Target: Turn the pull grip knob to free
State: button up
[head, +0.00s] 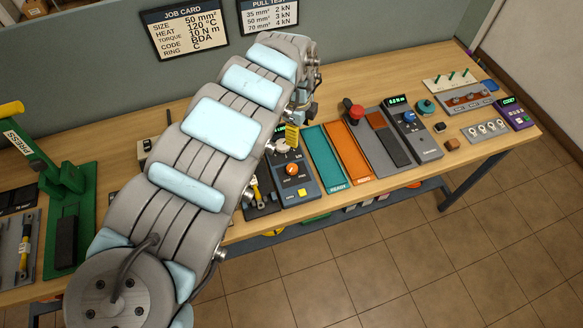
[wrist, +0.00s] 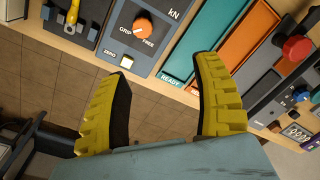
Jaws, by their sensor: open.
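The pull grip knob is a round orange knob (head: 291,169) on the dark front panel of the pull tester (head: 299,187). In the wrist view the knob (wrist: 142,27) sits above the printed words GRIP at its left and FREE at its right. A pale mark shows on it, but I cannot tell surely which word it points to. My gripper (wrist: 163,66) is open and empty, its two yellow fingers apart and clear of the knob. In the head view a yellow finger (head: 292,136) shows behind the knob; the rest is hidden by my arm.
A teal READY tray (head: 326,158) and an orange tray (head: 348,150) lie to the right. A red mushroom button (head: 356,112) stands beyond. A green press (head: 65,200) is at far left.

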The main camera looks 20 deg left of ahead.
aim_at(292, 168)
jog(key=shift+g, duration=0.3)
jog(key=f, duration=0.6)
jog(key=s+f+b, duration=0.1)
jog(key=f, duration=0.4)
jog(key=s+a+f, duration=0.1)
jog(key=f, duration=0.5)
jog(key=shift+f+b, duration=0.3)
jog(key=c, duration=1.2)
